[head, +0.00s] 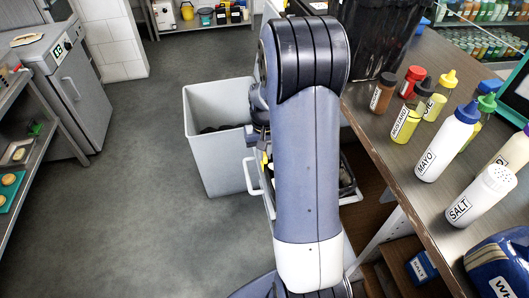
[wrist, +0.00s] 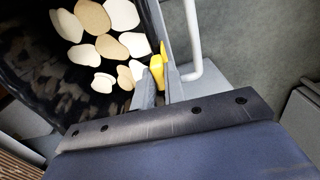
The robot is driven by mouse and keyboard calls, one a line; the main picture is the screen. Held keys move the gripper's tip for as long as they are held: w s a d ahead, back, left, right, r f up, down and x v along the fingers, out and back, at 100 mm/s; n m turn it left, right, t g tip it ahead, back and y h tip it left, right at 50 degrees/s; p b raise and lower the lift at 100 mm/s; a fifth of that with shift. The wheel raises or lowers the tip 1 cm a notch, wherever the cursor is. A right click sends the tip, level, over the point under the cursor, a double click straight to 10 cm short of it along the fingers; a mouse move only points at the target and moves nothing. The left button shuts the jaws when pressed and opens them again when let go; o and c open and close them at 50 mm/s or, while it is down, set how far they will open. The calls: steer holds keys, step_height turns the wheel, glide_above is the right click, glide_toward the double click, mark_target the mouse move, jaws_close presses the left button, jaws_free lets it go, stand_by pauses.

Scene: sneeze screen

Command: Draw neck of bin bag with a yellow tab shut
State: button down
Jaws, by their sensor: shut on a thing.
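In the wrist view, the black bin bag (wrist: 90,75) lies open at the left, with several pale, flat pieces (wrist: 95,20) inside it. The yellow tab (wrist: 157,71) is at the bag's right edge, beside the bin's rim. My gripper (wrist: 160,84) is shut on the yellow tab. In the head view, my arm hides most of the bag and its bin. A small bit of the yellow tab (head: 265,158) shows just left of the arm. The bag's neck looks wide open in the wrist view.
A white handle (wrist: 193,40) runs close to my gripper on the right. A grey bin (head: 215,125) with dark contents stands left of my arm. A counter (head: 400,165) with several sauce bottles is at the right. The floor at the left is clear.

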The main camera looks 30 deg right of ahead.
step_height(320, 180, up, 5)
steer(key=p, duration=0.2)
steer(key=shift+r+p, duration=0.15)
steer(key=shift+p, duration=0.15)
steer(key=c, duration=1.4)
jaws_free()
steer(key=shift+c, duration=0.2)
step_height(320, 180, up, 11)
steer(key=shift+f, duration=0.2)
step_height(320, 180, down, 15)
steer(key=shift+r+b, duration=0.15)
steer(key=shift+b, duration=1.05)
